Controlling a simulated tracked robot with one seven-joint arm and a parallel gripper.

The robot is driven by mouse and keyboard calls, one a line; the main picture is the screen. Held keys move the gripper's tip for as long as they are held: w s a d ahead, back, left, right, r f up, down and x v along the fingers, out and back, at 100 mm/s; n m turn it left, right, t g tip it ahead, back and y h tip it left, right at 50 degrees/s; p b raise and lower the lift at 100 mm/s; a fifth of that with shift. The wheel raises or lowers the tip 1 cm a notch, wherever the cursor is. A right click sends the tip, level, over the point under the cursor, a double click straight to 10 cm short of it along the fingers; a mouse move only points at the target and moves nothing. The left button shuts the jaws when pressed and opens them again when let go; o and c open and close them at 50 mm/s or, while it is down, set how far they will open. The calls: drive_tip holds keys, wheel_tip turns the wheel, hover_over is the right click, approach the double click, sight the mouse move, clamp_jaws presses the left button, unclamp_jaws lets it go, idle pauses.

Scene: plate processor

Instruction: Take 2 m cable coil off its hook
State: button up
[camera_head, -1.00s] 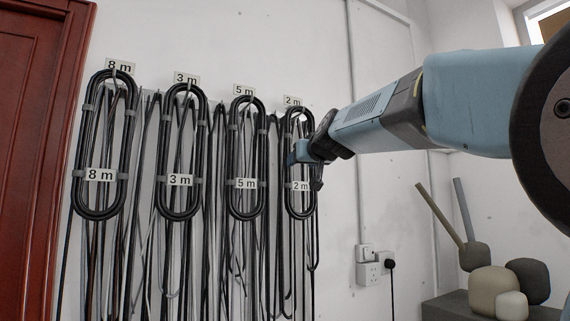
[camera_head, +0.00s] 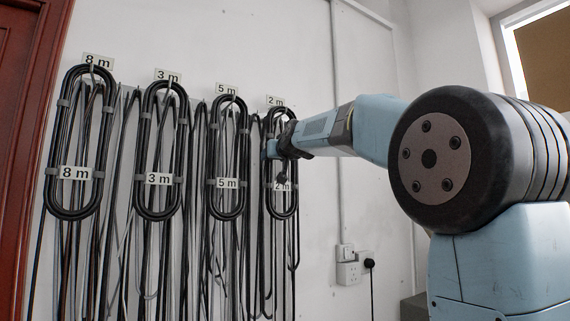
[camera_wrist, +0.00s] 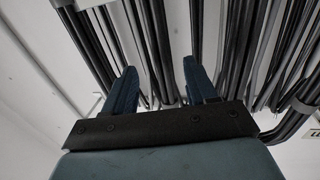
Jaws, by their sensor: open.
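The 2 m cable coil (camera_head: 282,216) is a long black oval loop hanging at the right end of a row of coils.
The 5 m coil (camera_head: 213,165) hangs close to the left, then the 3 m coil (camera_head: 145,150) and the 8 m coil (camera_head: 59,150). Loose cables (camera_head: 197,240) hang between them. A wall socket (camera_head: 348,273) with a plug is at lower right. A red door (camera_head: 15,120) is at far left.

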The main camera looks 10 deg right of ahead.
drive_tip(key=w, duration=0.3)
drive_tip(key=w+a, duration=0.1)
drive_tip(key=w, duration=0.1)
drive_tip(key=shift+f, duration=0.15)
clamp_jaws()
idle(0.5)
